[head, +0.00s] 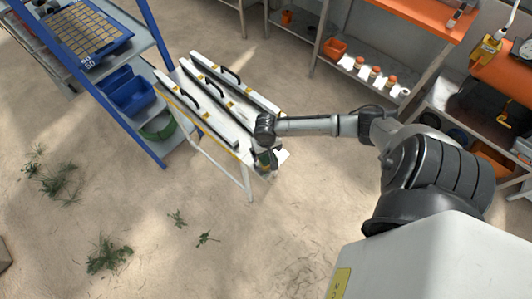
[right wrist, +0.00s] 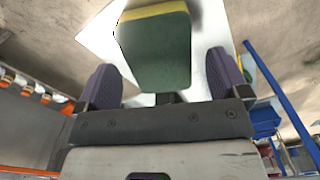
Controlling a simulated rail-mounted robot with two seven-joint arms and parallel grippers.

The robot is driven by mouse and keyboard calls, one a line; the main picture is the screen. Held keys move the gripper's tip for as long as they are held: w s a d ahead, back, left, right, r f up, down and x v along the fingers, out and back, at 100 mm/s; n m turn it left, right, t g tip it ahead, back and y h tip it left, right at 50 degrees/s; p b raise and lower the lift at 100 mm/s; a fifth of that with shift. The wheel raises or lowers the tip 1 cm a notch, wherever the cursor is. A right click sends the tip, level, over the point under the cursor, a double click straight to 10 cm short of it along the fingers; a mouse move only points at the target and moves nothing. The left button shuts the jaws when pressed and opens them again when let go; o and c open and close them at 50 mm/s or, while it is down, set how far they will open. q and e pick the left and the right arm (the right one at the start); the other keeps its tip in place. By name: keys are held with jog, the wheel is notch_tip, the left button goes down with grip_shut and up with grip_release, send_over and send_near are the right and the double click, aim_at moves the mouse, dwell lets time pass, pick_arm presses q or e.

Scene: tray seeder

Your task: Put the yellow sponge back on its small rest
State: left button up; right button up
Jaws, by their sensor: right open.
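The sponge (right wrist: 155,55), with a dark green face and a yellow strip along its far edge, shows in the right wrist view over a white surface (right wrist: 110,40). My right gripper (right wrist: 163,72) is open, with one dark finger on each side of the sponge and a gap visible on both sides. In the head view the right gripper (head: 266,163) is at the near right end of a narrow white stand (head: 225,137); the sponge is hard to make out there. I cannot pick out the small rest for certain. My left gripper is not in view.
Long white bars with black handles (head: 230,74) lie on the stand beside the gripper. A blue rack (head: 152,50) with a blue bin (head: 130,95) stands left. A grey shelf with an orange bin (head: 335,48) and small jars stands behind. The front floor is mostly clear.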

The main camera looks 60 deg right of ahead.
notch_tip(320, 180, up, 9)
jog(key=p, duration=0.2)
jog(key=s+a+f+n+t+y, duration=0.1)
jog(key=s+a+n, duration=0.25)
jog(key=a, duration=0.45)
jog(key=s+a+n+t, duration=0.1)
jog(key=s+a+n, duration=0.25)
jog(key=a, duration=0.35)
jog(key=s+a+r+n+t, duration=0.1)
jog(key=s+a+r+n, duration=0.1)
jog(key=s+a+r, duration=0.3)
jog(key=shift+s+r+n+t+h, duration=0.2)
jog(key=shift+s+n+t+h, duration=0.15)
jog(key=shift+s, duration=0.7)
jog(key=shift+w, duration=0.1)
